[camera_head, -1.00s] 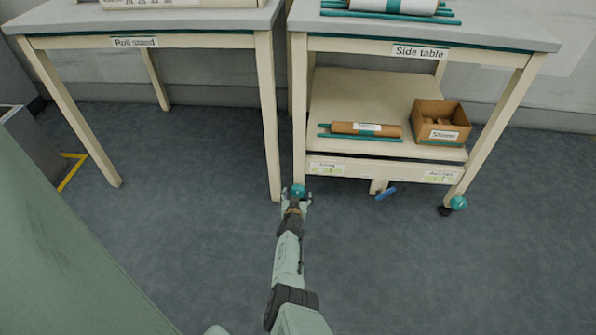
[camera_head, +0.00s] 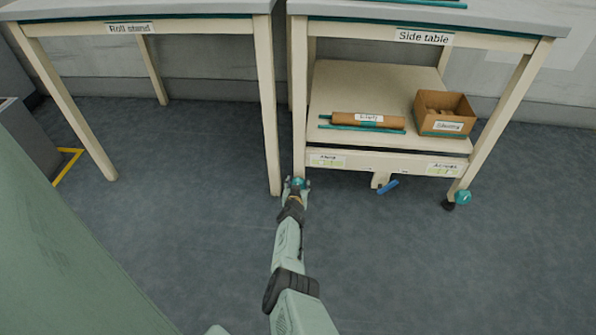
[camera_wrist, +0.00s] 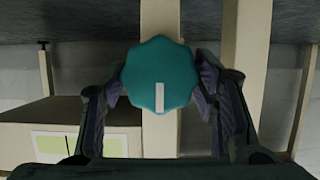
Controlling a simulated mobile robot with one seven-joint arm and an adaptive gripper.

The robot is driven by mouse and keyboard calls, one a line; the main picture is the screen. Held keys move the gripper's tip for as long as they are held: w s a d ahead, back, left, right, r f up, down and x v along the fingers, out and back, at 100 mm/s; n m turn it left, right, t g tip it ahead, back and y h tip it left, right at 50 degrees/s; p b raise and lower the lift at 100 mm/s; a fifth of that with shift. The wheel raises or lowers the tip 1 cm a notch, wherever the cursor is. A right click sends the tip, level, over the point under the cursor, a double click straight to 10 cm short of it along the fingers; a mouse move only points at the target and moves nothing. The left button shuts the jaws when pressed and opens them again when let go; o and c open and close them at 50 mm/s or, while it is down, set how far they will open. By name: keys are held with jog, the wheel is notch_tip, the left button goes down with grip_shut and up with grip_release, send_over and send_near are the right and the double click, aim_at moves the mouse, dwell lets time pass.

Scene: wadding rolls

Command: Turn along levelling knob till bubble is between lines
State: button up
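The levelling knob (camera_wrist: 160,78) is teal and lobed, and its white mark points straight down in the wrist view. It sits low at the side table's left front leg and also shows small in the head view (camera_head: 297,182). My gripper (camera_wrist: 160,92) has one finger close on each side of the knob. The gaps are so narrow that I cannot tell whether the fingers touch it. In the head view my gripper (camera_head: 296,186) reaches the foot of that leg. Two vial-like labels, one at the left (camera_head: 327,161) and one at the right (camera_head: 443,169), are on the lower rail; their bubbles are too small to read.
The side table (camera_head: 500,30) has a lower shelf with a brown roll (camera_head: 368,121) and an open cardboard box (camera_head: 447,111). A second teal knob (camera_head: 463,197) is at its right leg. The roll stand's leg (camera_head: 270,120) is close on the left. The floor in front is clear.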

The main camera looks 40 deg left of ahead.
jog(key=c, duration=0.7)
jog(key=shift+a+n+h, duration=0.1)
jog(key=shift+n+h, duration=0.2)
jog(key=shift+n, duration=0.1)
jog(key=shift+s+n+t, duration=0.1)
jog(key=shift+n+t, duration=0.3)
jog(key=shift+n, duration=0.2)
jog(key=shift+a+n+t+h+b, duration=0.1)
jog(key=shift+n+t+h+b, duration=0.6)
jog(key=shift+n, duration=0.4)
jog(key=o, duration=1.2)
jog(key=shift+c, duration=0.2)
